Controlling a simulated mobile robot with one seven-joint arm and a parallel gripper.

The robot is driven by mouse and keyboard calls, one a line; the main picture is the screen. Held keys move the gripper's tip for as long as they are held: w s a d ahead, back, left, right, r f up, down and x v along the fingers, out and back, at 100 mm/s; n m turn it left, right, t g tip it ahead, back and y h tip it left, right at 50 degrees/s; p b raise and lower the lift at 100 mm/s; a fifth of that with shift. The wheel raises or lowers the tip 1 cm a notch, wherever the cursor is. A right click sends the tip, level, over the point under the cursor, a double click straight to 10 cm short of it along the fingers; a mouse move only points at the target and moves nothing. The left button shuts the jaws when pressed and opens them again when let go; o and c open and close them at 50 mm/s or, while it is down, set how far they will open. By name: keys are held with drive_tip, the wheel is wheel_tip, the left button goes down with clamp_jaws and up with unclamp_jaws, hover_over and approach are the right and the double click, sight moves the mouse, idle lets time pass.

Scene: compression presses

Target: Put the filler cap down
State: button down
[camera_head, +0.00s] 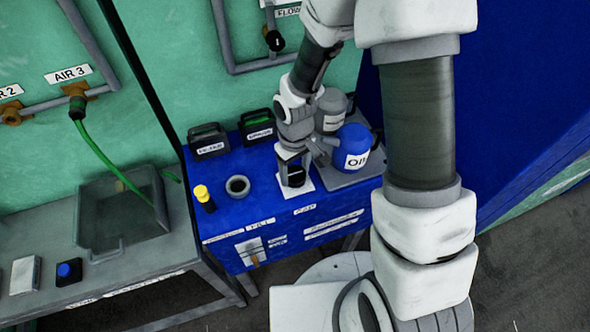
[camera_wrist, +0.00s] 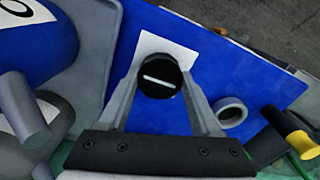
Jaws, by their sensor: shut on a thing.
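The filler cap (camera_wrist: 159,78) is a round black cap with a pale bar across its top, seen in the wrist view between my two fingers. My gripper (camera_head: 294,168) is shut on it. In the head view the cap shows as a dark shape (camera_head: 296,174) under the gripper. A white square (camera_head: 305,185) lies on the blue bench top beneath; it also shows in the wrist view (camera_wrist: 180,58). A "CAP" label (camera_head: 305,209) is on the bench edge in front of the square. I cannot tell whether the cap touches the square.
A blue OIL can (camera_head: 350,138) and a grey can (camera_head: 330,112) stand on a grey tray right of my gripper. A grey ring (camera_head: 237,187) and a yellow-topped black item (camera_head: 203,197) are to the left. Two black-handled containers (camera_head: 208,141) (camera_head: 257,127) stand at the back.

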drive_tip(key=shift+f, duration=0.15)
drive_tip(key=shift+c, duration=0.4)
unclamp_jaws()
wheel_tip(320, 180, up, 12)
drive_tip(key=p, duration=0.1)
wheel_tip(320, 180, up, 14)
drive_tip(key=m+t, duration=0.3)
drive_tip(key=m, duration=0.1)
hover_over(295, 173)
drive_tip(key=s+d, duration=0.5)
drive_tip(key=d, duration=0.2)
drive_tip(key=s+d+r+m+t, duration=0.2)
drive_tip(key=s+d+r, duration=0.1)
drive_tip(key=s+r, duration=0.3)
drive_tip(key=shift+s+d+m+t, duration=0.3)
drive_tip(key=shift+s, duration=0.45)
